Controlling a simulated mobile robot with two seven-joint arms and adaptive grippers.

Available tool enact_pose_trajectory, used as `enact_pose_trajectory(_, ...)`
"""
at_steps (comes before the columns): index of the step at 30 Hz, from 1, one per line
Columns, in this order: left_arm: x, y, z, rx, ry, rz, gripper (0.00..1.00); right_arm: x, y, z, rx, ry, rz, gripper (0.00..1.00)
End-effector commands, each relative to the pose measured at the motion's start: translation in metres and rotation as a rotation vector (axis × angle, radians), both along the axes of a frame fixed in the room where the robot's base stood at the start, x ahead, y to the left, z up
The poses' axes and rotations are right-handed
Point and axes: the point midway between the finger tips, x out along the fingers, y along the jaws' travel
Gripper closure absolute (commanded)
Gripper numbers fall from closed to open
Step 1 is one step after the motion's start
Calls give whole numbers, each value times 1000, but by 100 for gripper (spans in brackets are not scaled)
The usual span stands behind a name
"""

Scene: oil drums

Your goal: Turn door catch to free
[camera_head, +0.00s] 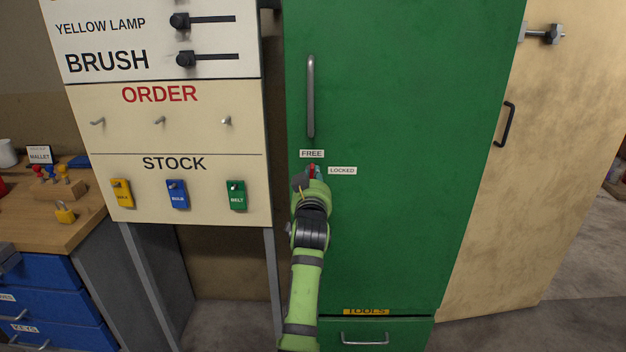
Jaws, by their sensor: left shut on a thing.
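The green cabinet door (400,110) fills the middle of the view, with a long grey vertical handle (311,96). Below the handle are a FREE label (312,154) and, lower to the right, a LOCKED label (342,171). The door catch (312,169) shows as a small red piece just below FREE and left of LOCKED. My left gripper (313,179), on the green arm reaching up from below, is shut on the catch. The fingers hide most of it, so I cannot tell its exact angle. My right gripper is not in view.
A board (165,115) with ORDER hooks and STOCK tags stands left of the cabinet. A wooden bench (45,215) with blue drawers is at far left. A TOOLS drawer (385,336) is below the door. A beige door (530,170) stands at right.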

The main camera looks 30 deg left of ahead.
Motion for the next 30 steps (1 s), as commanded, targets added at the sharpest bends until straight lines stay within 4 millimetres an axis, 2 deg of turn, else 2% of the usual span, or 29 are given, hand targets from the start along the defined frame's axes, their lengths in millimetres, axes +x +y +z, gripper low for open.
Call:
enact_pose_trajectory(9,0,0,1,-65,-41,0,100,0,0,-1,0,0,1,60)
enact_pose_trajectory(21,0,0,1,-70,-45,0,100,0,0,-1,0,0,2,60)
enact_pose_trajectory(22,0,0,1,-70,-44,0,79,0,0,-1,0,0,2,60)
enact_pose_trajectory(24,0,0,1,-69,-45,0,59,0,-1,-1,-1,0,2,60)
enact_pose_trajectory(30,0,0,1,-69,-43,0,59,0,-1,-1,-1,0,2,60)
